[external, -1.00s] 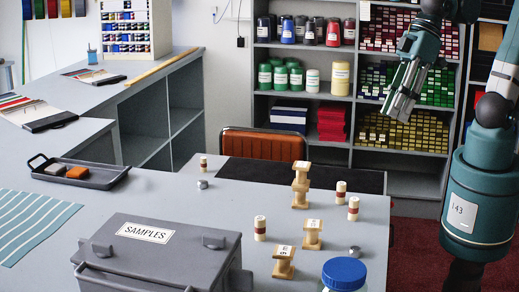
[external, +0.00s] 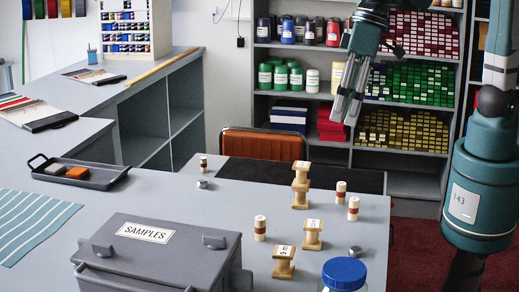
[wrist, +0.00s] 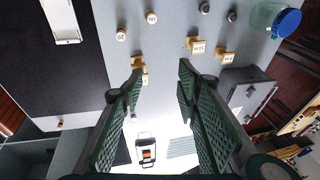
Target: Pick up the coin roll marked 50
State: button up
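Several coin rolls, cream cylinders with a red-brown band, stand upright on the grey counter: one at the far left (external: 203,163), one near the middle (external: 260,228), and two at the right (external: 341,191), (external: 353,208). Their marks are unreadable in the external view. In the wrist view, one roll top (wrist: 121,36) seems to read 20; another (wrist: 151,17) has an unclear mark. I cannot tell which is marked 50. My gripper (external: 347,118) hangs high above the counter's far side, pointing down. In the wrist view its fingers (wrist: 158,92) are wide apart with nothing held.
A grey SAMPLES box (external: 160,255) and blue-lidded jar (external: 344,273) occupy the front. An orange chair (external: 262,144) stands behind the dark mat (external: 300,176).

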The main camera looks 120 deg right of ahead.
jog(key=w+f+m+g+p, duration=0.25)
jog(key=w+f+m, duration=0.2)
jog(key=w, duration=0.95)
jog(key=m+p, duration=0.3)
send_over(260, 218)
jog(key=shift+g, duration=0.35)
jog(key=f, duration=0.9)
jog(key=shift+s+f, duration=0.3)
jog(key=shift+s, duration=0.05)
jog(key=shift+w+f+m, duration=0.25)
jog(key=shift+f+m, duration=0.1)
jog(key=shift+f, duration=0.1)
jog(key=shift+f, duration=1.3)
jog(key=shift+w+f+p, duration=0.1)
jog(key=shift+f+p, duration=0.35)
jog(key=shift+f, duration=2.15)
